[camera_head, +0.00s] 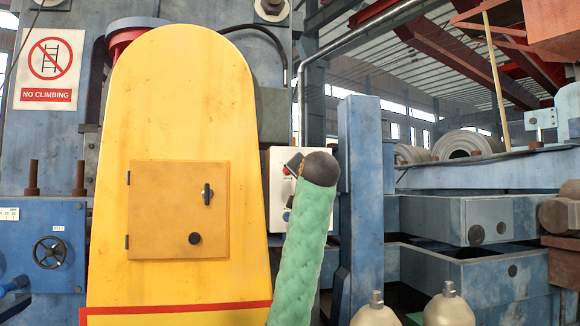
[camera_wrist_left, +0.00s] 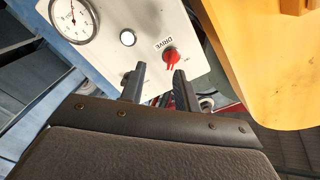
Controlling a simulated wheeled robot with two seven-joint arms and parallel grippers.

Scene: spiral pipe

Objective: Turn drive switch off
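The red drive switch (camera_wrist_left: 171,56) sits on a white control panel (camera_wrist_left: 150,15), beside a label reading DRIVE that appears rotated in the left wrist view. My left gripper (camera_wrist_left: 160,76) is open, its two dark fingers apart just short of the switch. The switch shows past the fingertips, closer to the right finger; contact cannot be told. In the head view, my green-sleeved arm covers much of the white panel (camera_head: 276,158), and the fingers are mostly hidden behind the dark arm end. My right gripper is in neither view.
A tall yellow guard (camera_head: 180,90) with a small hatch stands left of the panel, close to it. A blue post (camera_head: 360,170) rises on the right. The panel also bears a round gauge (camera_wrist_left: 73,18) and a pale button (camera_wrist_left: 127,38).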

